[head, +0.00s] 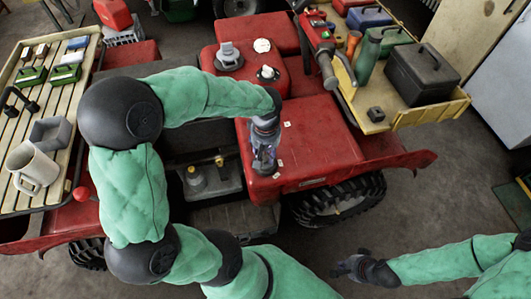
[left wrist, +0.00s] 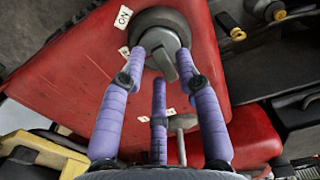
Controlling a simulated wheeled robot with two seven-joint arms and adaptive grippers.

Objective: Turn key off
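The grey key (left wrist: 163,62) sits in a round grey switch (left wrist: 158,28) on the red quad body, in the left wrist view. A white ON label (left wrist: 123,17) is beside the switch at upper left. My left gripper (left wrist: 160,58) has purple fingers spread around the key, with gaps between the tips; whether they touch it is unclear. In the head view my left gripper (head: 265,160) is at the left edge of the red front panel (head: 310,145) and hides the key. My right gripper (head: 352,266) is low above the floor, away from the quad; its fingers are too small to read.
A grey T-shaped handle (left wrist: 180,125) is below the switch in the left wrist view. A yellow tray (head: 432,112) with a dark toolbox (head: 424,72) is at right. Open floor lies in front.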

